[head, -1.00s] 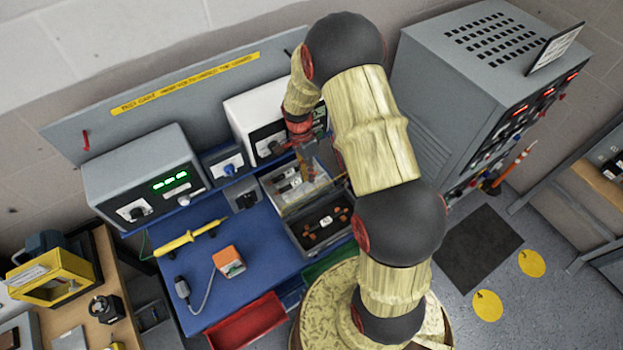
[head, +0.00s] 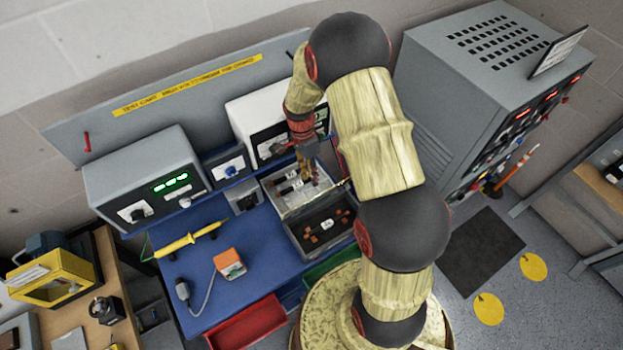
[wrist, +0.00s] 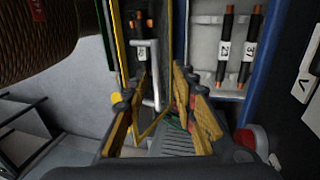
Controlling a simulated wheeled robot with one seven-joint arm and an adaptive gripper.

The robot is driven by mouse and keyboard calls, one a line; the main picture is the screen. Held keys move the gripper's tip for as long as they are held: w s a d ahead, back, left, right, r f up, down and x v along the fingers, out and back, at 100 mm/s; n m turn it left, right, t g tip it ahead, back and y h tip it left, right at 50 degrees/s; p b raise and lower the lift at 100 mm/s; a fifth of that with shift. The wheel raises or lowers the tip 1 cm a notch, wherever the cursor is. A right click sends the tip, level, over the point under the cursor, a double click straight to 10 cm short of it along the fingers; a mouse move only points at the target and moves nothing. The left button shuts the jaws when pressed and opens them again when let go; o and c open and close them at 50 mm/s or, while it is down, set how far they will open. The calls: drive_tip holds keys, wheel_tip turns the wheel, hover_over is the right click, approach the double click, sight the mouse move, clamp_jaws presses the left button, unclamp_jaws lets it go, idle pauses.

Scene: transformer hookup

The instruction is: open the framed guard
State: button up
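The framed guard, a clear panel with a thin yellow frame (wrist: 119,38), shows almost edge-on in the wrist view. A pale bar handle (wrist: 157,75) stands on it, just beyond my fingertips. My gripper (wrist: 152,88) has its yellow fingers spread, one on each side of the lower frame and handle area; I see no clear grip on the handle. In the head view my gripper (head: 309,178) is over the rear part of the grey box (head: 295,235). My arm and gripper hide part of the guard there, so its exact angle is unclear.
Labelled black-and-orange parts (wrist: 226,48) sit in the bay to the right. A red knob (wrist: 256,137) is close to the right finger. The white instrument (head: 250,108) stands behind the box. A yellow probe (head: 190,240) and orange block (head: 229,263) lie on the blue mat.

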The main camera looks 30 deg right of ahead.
drive_tip(key=v, duration=1)
drive_tip(key=shift+s+a+f, duration=0.1)
drive_tip(key=shift+a, duration=0.15)
